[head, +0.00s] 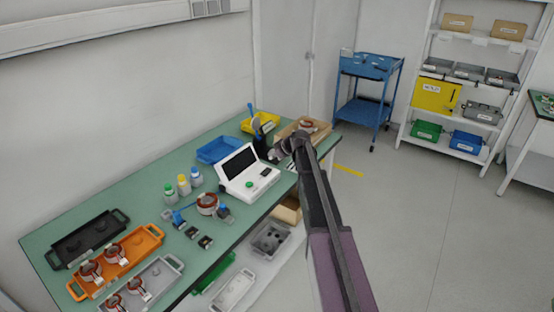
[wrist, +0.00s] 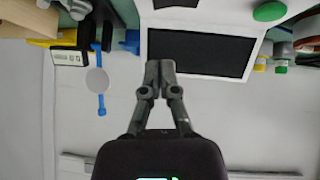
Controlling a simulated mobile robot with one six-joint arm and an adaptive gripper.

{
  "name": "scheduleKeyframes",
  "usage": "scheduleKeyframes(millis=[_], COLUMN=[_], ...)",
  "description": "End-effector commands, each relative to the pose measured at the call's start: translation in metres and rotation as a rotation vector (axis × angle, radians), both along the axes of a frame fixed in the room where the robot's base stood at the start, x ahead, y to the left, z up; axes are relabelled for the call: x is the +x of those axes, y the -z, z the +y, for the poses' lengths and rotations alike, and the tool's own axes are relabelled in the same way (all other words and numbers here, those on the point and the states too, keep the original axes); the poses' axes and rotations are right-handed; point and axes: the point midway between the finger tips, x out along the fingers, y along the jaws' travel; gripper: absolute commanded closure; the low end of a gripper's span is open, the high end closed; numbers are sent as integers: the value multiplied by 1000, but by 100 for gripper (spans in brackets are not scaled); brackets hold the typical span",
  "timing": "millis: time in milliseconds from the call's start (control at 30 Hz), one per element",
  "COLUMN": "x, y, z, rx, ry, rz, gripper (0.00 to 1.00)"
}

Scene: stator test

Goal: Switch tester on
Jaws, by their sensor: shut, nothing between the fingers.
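The tester is a white box (head: 235,186) with a tilted black screen (head: 237,162) and a green button (head: 265,172) on its front panel. It stands on the green table. In the wrist view the screen (wrist: 200,55) lies behind my fingertips, and the green button (wrist: 270,11) is at the top right, away from the fingers. My gripper (wrist: 159,66) is shut and empty, and its tips overlap the screen's lower left part in that view. Contact cannot be told.
Bottles (head: 184,185), a copper-wound stator (head: 207,203) and a blue bin (head: 218,150) stand left of the tester. An orange tray (head: 150,235) holds more stators. A wooden tray (head: 318,128) is behind my arm. A blue cart (head: 368,100) stands beyond the table; floor to the right is clear.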

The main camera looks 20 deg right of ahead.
Motion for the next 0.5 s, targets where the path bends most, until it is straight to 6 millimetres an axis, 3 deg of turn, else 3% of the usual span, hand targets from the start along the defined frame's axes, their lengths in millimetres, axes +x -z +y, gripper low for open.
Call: scheduleKeyframes(millis=[233,500], x=[19,19], y=[24,44], z=[10,8], rx=[-1,-1], ry=[-1,1], rz=[0,-1], gripper=[100,100])
